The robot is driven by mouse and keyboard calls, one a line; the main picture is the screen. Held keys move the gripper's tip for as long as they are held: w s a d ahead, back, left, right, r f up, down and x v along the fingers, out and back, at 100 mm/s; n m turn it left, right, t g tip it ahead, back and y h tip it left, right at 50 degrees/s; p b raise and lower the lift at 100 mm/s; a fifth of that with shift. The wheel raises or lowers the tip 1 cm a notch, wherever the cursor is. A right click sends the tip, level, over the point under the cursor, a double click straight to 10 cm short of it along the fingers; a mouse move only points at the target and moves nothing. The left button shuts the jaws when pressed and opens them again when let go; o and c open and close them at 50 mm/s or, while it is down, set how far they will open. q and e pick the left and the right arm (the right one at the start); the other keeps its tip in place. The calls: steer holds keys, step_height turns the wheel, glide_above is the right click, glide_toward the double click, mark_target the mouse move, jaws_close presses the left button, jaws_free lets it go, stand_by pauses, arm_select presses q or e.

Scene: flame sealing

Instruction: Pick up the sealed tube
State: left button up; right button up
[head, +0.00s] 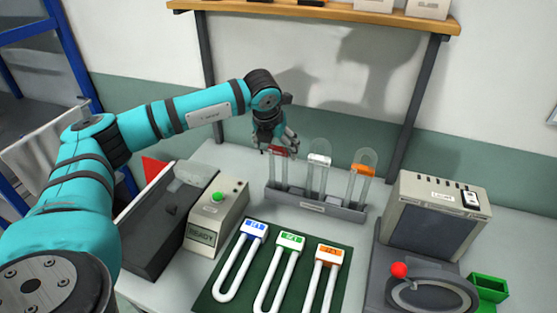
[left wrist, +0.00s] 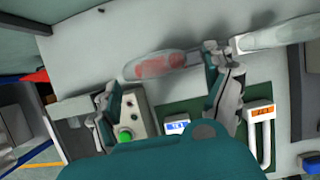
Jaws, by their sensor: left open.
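Three clear tubes stand in a grey rack (head: 315,207) at the back of the table in the head view. I cannot tell which are sealed. My left gripper (head: 272,140) is open at the red tube's upper part and hides some of it. In the left wrist view, the red tube (left wrist: 160,66) shows beyond and between the spread fingers; contact cannot be told. My right gripper is not in view.
A box reading READY with a green button (head: 217,197) stands left of a green mat (head: 235,295) with several white U-shaped pieces. A grey machine (head: 440,215) and a red-knobbed device (head: 399,270) stand right. A shelf (head: 320,12) hangs above.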

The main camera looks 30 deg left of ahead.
mark_target(278, 149)
arm_select(q)
steer(key=p+x, duration=0.1)
steer(key=x, duration=0.2)
steer(key=shift+w+f+p, duration=0.2)
steer(key=shift+w+p, duration=0.05)
steer(key=shift+p, duration=0.1)
steer(key=shift+w+f, duration=0.15)
steer(key=shift+f, duration=0.15)
steer(key=shift+c, duration=0.4)
steer(key=c, duration=1.2)
